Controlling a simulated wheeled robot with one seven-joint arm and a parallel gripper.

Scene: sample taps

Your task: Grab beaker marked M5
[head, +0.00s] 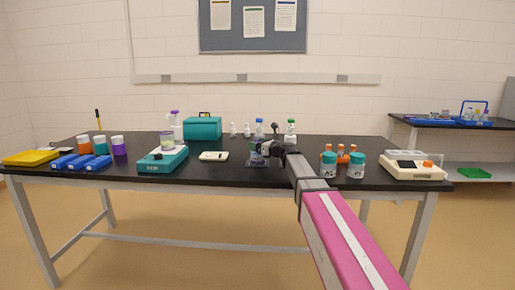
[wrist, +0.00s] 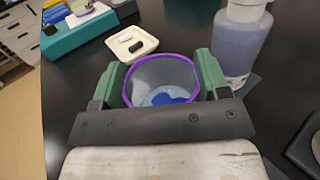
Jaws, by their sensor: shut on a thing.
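My gripper (wrist: 161,85) is shut on a clear beaker (wrist: 162,72) with a purple rim, one green finger on each side of it. The beaker has something blue inside near its bottom. No marking on it can be read, so I cannot tell whether it is M5. In the head view my gripper (head: 258,150) is over the middle of the black table, and the held beaker is small and partly hidden there.
A bottle of bluish liquid (wrist: 243,42) stands close to the right finger. A cream dish (wrist: 130,45) lies beyond the beaker. Teal-lidded jars (head: 356,166) and a cream instrument (head: 412,170) stand on the right. Blue racks (head: 82,161) and a yellow tray (head: 32,157) are on the left.

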